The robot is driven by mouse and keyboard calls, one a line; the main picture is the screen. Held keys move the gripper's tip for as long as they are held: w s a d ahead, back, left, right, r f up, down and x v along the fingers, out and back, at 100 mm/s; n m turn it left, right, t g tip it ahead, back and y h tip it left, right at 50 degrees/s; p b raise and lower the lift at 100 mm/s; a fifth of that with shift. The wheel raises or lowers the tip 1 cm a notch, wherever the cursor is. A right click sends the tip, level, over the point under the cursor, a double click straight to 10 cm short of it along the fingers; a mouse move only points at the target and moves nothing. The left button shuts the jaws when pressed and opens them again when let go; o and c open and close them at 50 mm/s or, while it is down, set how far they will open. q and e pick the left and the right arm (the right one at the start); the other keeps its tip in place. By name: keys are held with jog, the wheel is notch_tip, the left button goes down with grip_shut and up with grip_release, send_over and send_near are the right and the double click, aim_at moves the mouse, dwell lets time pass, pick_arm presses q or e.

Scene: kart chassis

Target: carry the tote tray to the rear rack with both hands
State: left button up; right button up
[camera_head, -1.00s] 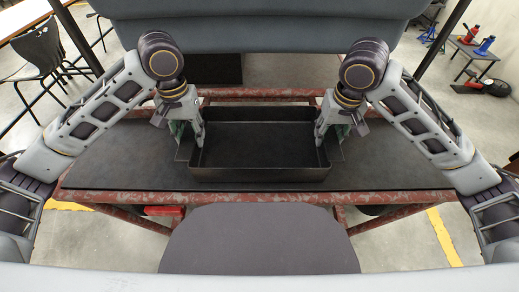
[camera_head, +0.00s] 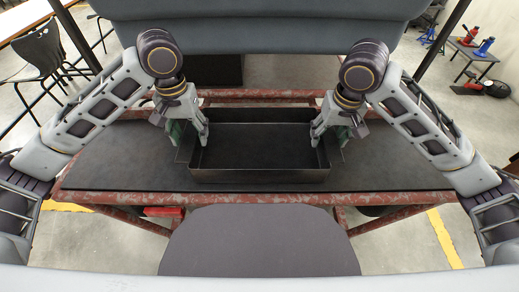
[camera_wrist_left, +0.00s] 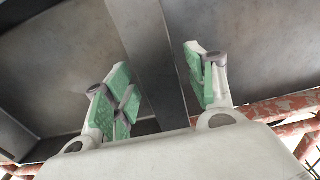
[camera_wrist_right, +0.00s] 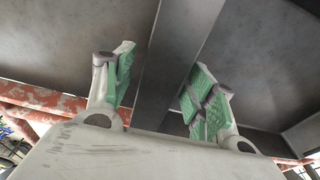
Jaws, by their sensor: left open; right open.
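The dark tote tray (camera_head: 259,175) lies on the dark mat of the red-framed chassis, empty as far as I see. My left gripper (camera_head: 190,141) is at the tray's left end and my right gripper (camera_head: 332,138) at its right end, both pointing down. In the left wrist view, the open green-padded fingers (camera_wrist_left: 160,88) stand on either side of a dark tray wall (camera_wrist_left: 152,50). In the right wrist view, the open fingers (camera_wrist_right: 160,85) also straddle a wall (camera_wrist_right: 178,50). Neither gripper is closed on the wall.
The red frame (camera_head: 130,201) edges the dark mat (camera_head: 120,160), which is clear on both sides of the tray. A dark seat-like panel (camera_head: 259,245) is in front. A grey padded bar (camera_head: 260,30) crosses the top. A chair (camera_head: 40,60) stands far left.

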pick_arm(q)
notch_tip(320, 180, up, 11)
dwell(1.4)
pick_arm(e)
jog(key=shift+r, duration=0.15)
dwell(0.5)
notch_tip(320, 180, up, 12)
jog(key=s, duration=0.1)
jog(key=shift+s+f, duration=0.2)
jog(key=shift+s, duration=0.15)
dwell(1.1)
pick_arm(q)
jog(key=shift+s, duration=0.15)
pick_arm(e)
jog(key=shift+s, duration=0.15)
dwell(0.5)
